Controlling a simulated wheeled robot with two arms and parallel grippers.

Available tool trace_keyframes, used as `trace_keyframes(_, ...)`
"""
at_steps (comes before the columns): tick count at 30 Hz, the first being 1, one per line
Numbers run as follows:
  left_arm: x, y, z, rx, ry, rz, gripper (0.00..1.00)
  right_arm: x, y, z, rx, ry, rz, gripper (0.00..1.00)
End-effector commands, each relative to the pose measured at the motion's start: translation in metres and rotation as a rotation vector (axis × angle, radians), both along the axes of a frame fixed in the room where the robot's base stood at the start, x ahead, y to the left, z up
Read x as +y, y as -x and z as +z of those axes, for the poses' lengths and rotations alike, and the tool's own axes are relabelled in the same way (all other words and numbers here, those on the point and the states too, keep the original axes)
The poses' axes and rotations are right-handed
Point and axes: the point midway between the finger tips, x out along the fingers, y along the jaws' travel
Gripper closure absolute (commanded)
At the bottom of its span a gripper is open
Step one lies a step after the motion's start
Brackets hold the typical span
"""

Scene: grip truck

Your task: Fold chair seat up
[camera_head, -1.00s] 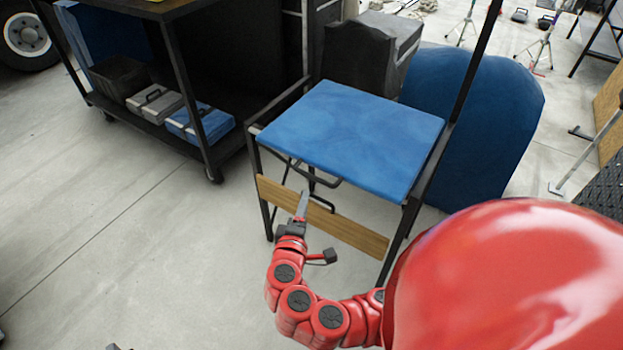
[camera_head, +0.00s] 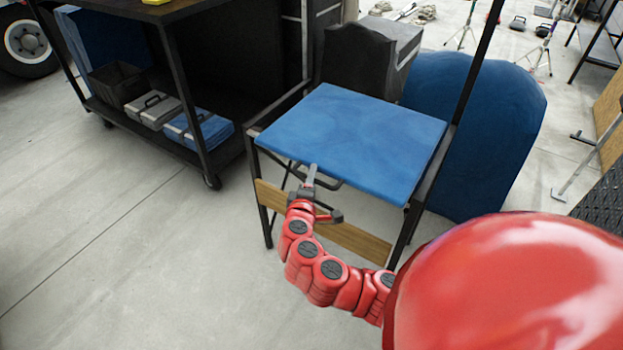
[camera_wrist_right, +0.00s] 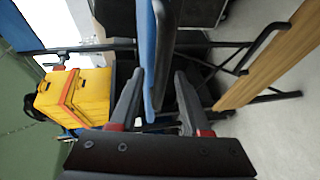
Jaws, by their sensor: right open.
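The chair has a flat blue seat (camera_head: 350,135), lowered and roughly level, on a black metal frame with a wooden crossboard (camera_head: 345,237) low at its front. My right gripper (camera_head: 312,170) is at the front edge of the seat, left of its middle. In the right wrist view, the fingers of my right gripper (camera_wrist_right: 159,76) are apart. The seat's thin edge (camera_wrist_right: 148,45) shows between them, with a visible gap to the right finger. Whether the left finger touches the seat, I cannot tell. My left gripper is not in view.
A black wheeled cart (camera_head: 190,150) with cases on its low shelf stands left of the chair. A large blue rounded object (camera_head: 485,135) stands behind right. A yellow box (camera_wrist_right: 75,95) shows in the right wrist view. The floor at front left is clear.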

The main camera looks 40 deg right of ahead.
Motion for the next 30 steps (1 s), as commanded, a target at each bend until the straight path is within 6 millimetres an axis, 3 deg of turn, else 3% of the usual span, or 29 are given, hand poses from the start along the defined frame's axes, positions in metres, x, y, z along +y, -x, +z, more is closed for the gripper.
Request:
trace_keyframes(1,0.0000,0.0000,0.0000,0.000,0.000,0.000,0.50,0.0001,0.0000,0.0001,0.000,0.000,0.000,0.53)
trace_keyframes(9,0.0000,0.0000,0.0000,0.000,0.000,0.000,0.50,0.0002,0.0001,0.0001,0.000,0.000,0.000,1.00)
trace_keyframes(30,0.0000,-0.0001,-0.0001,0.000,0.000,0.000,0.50,0.0004,0.0002,-0.0003,0.001,-0.001,0.000,1.00)
